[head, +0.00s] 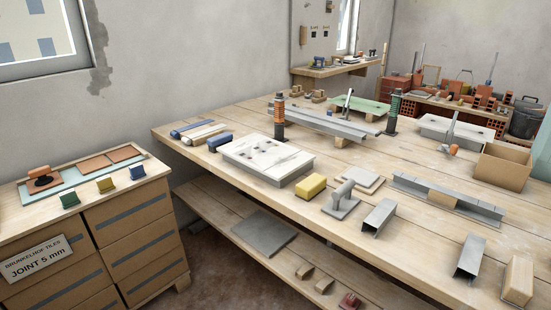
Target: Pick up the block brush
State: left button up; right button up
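I cannot tell for sure which thing is the block brush. A pale wooden block (517,281) stands at the front right edge of the long wooden workbench (400,245). A small dark blue block (220,142) lies near the bench's back left, beside pale and blue strips (203,133). On the cabinet at the left, an orange-brown handled tool (43,178) rests on a dark patch. Neither of my grippers shows in the head view.
The bench holds a yellow block (311,186), a grey handled tool (342,197), a white-topped slab (267,158), metal channels (378,217) and a cardboard box (504,165). A lower shelf (210,205) holds a grey plate (264,234) and small blocks. The front middle bench top is fairly clear.

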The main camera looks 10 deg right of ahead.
aim_at(216, 141)
jog(key=z, duration=0.5)
jog(key=i+j+z, duration=0.2)
jog(key=j+z, duration=0.2)
jog(key=i+j+z, duration=0.2)
jog(key=j+z, duration=0.2)
jog(key=i+j+z, duration=0.15)
jog(key=j, duration=0.25)
jog(key=j+z, duration=0.15)
jog(key=j, duration=0.25)
jog(key=i+j, duration=0.1)
jog(key=j, duration=0.35)
jog(key=i+j, duration=0.15)
jog(key=j, duration=0.3)
